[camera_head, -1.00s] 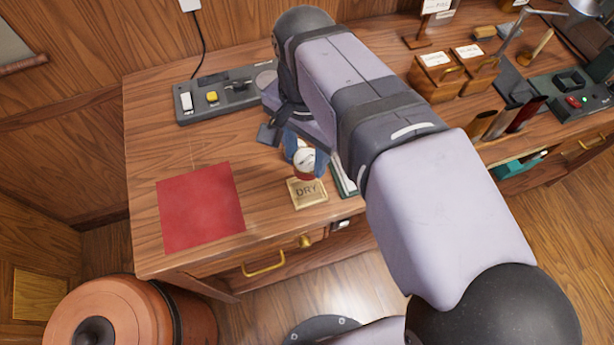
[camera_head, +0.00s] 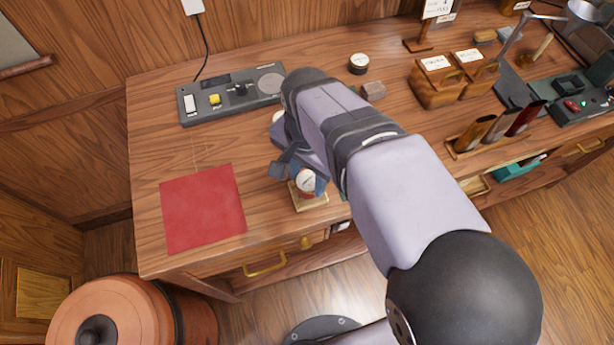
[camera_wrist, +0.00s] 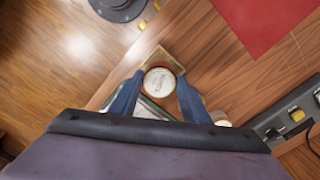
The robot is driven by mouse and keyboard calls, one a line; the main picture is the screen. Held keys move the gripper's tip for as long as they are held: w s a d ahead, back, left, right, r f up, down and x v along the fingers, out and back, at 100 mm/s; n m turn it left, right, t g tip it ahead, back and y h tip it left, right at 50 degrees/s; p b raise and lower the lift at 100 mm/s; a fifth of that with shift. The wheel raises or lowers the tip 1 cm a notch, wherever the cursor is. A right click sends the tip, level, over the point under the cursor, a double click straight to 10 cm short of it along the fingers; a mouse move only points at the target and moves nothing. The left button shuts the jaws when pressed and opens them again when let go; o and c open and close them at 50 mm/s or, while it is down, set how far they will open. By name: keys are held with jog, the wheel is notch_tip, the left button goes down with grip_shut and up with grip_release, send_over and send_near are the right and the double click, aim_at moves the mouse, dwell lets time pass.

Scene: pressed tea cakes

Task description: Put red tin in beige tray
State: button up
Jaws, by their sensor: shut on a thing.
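The red tin (camera_head: 306,181) has a pale, printed lid and a red side. It is upright between the blue fingers of my gripper (camera_head: 307,186), over the beige tray (camera_head: 313,206) near the desk's front edge. In the wrist view the tin's lid (camera_wrist: 159,82) faces the camera, with a finger on each side. The tray's rim (camera_wrist: 158,53) shows beyond it. The tin covers much of the tray, and I cannot tell whether it touches the tray floor.
A red mat (camera_head: 203,208) lies to the left on the desk. A grey control panel (camera_head: 232,93) lies behind it. A round dark tin (camera_head: 358,63), a small block (camera_head: 374,90) and wooden boxes (camera_head: 437,84) stand farther back. Bare desk separates the mat and tray.

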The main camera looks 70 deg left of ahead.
aim_at(307, 181)
jog(key=shift+f, duration=1.15)
jog(key=shift+f, duration=0.2)
jog(key=o, duration=1.1)
jog(key=shift+r, duration=0.1)
notch_tip(307, 181, up, 12)
jog(key=shift+r+b, duration=0.15)
jog(key=shift+b, duration=0.35)
